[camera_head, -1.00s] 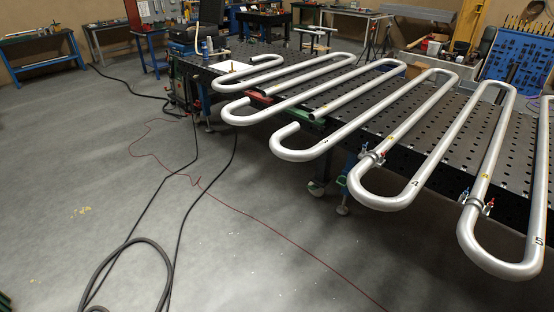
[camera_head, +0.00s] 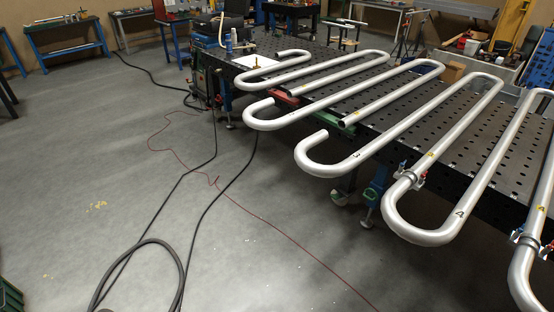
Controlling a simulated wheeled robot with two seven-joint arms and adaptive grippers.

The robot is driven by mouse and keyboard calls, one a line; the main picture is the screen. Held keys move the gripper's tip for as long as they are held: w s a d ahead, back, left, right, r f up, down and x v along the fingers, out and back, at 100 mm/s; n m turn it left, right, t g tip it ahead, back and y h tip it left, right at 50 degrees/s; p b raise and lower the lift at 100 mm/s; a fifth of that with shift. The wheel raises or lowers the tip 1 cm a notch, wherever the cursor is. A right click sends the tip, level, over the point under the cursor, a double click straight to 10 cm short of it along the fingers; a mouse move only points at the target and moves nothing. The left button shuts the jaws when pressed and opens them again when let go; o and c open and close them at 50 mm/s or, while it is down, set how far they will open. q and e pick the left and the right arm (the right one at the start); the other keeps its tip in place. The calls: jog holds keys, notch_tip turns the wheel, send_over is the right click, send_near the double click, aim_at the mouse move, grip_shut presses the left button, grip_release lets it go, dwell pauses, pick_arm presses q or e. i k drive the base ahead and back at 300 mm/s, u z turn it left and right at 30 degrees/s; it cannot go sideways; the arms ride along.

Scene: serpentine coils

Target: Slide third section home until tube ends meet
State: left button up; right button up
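The third tube section (camera_head: 400,126), marked 3, is a silver serpentine tube lying across the perforated table. Its open hooked end (camera_head: 317,138) overhangs the table's near edge. The straight open end of the second section (camera_head: 349,119) faces it beside a green block (camera_head: 340,128). A visible gap separates these tube ends. Neither of my grippers is in view.
The second section's hooked end (camera_head: 262,104) stands apart from the first section (camera_head: 300,86) near a red block (camera_head: 287,98). Another clamp (camera_head: 530,241) is at right. Hose loops (camera_head: 150,243) and a red cable (camera_head: 255,220) lie on otherwise open floor.

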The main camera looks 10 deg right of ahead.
aim_at(340, 169)
jog(key=u, duration=0.05)
jog(key=i, duration=0.7)
jog(key=z, duration=0.7)
jog(key=i, duration=0.55)
jog(key=z, duration=0.65)
